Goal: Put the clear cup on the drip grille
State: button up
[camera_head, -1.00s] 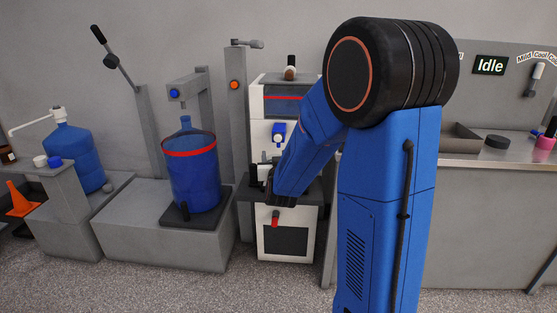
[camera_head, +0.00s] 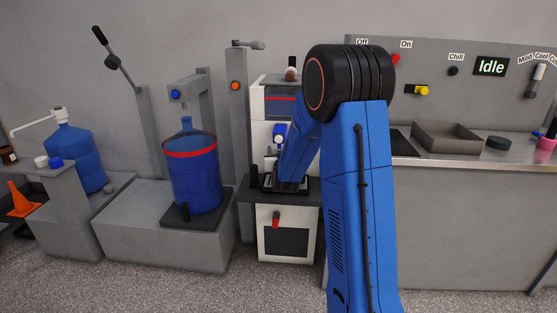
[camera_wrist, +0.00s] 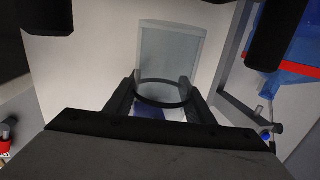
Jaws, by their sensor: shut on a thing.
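The clear cup (camera_wrist: 171,52) is a translucent tumbler in the wrist view, held between the two fingers of my gripper (camera_wrist: 162,90). A dark ring shows around the cup at finger height. In the head view, my blue forearm reaches down to the dispenser's ledge and hides the cup and most of the gripper. The drip grille (camera_head: 268,188) is a dark, low tray on that ledge, below the blue tap (camera_head: 279,131), partly covered by my wrist. I cannot tell whether the cup touches the grille.
The white dispenser (camera_head: 262,135) stands behind the grille, with a red handle (camera_head: 276,218) on its front below. A blue barrel (camera_head: 194,180) with a red band stands to the left. A steel counter with a grey tray (camera_head: 447,140) lies to the right.

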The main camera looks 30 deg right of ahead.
notch_tip(320, 180, down, 3)
jog(key=shift+f, duration=0.1)
jog(key=shift+w+d+f, duration=0.1)
jog(key=shift+w+f, duration=0.05)
jog(key=shift+f, duration=0.2)
jog(key=o, duration=1.1)
jog(key=shift+f, duration=0.1)
jog(key=shift+o, duration=0.2)
